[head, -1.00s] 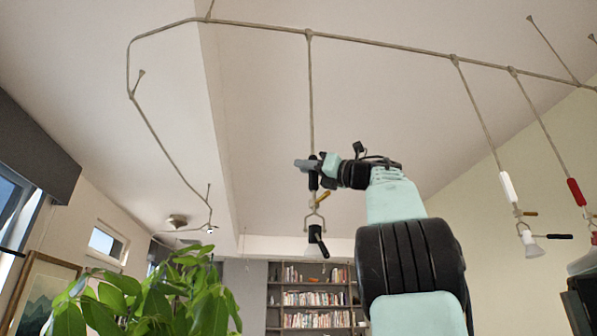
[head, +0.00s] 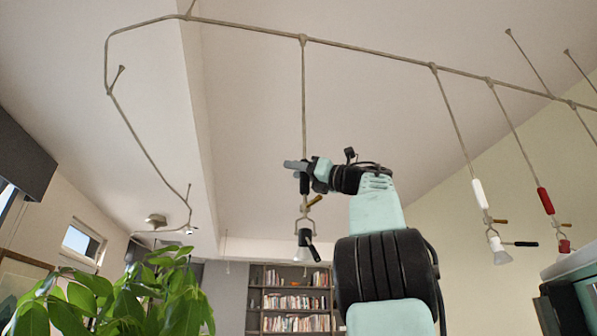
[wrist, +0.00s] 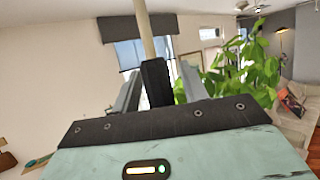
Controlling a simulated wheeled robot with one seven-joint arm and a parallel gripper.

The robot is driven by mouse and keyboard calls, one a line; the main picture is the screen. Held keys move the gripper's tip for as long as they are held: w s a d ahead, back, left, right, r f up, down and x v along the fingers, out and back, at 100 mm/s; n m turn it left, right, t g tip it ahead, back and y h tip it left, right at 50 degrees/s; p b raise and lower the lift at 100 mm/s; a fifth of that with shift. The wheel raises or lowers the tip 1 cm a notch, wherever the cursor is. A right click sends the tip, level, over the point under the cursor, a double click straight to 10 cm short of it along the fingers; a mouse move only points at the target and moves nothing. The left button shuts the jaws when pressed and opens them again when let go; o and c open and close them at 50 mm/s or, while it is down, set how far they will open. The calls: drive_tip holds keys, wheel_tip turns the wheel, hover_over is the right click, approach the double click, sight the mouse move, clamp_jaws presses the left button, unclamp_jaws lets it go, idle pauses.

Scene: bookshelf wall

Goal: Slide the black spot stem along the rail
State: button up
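The black spot stem (head: 303,90) hangs from the ceiling rail (head: 370,54), with a black sleeve (head: 304,184) low on it. A small orange-brown lever, a metal yoke and a spot lamp (head: 303,245) with a black handle hang below the sleeve. My gripper (head: 296,165) is at the top of the sleeve. In the wrist view the sleeve (wrist: 156,82) stands upright between my two fingers, which look closed around it; a thin gap seems to show on the right. The stem looks near vertical.
A white-sleeved stem (head: 480,193) and a red-sleeved stem (head: 545,200) hang farther right on the rail. The rail is clear between them and the black stem. A leafy plant (head: 150,295) stands lower left. A bookshelf (head: 290,300) is at the back.

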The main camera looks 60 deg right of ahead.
drive_tip(key=b+v, duration=0.5)
drive_tip(key=v, duration=1.2)
drive_tip(key=shift+s+b, duration=0.25)
drive_tip(key=shift+b, duration=0.05)
drive_tip(key=shift+d, duration=0.1)
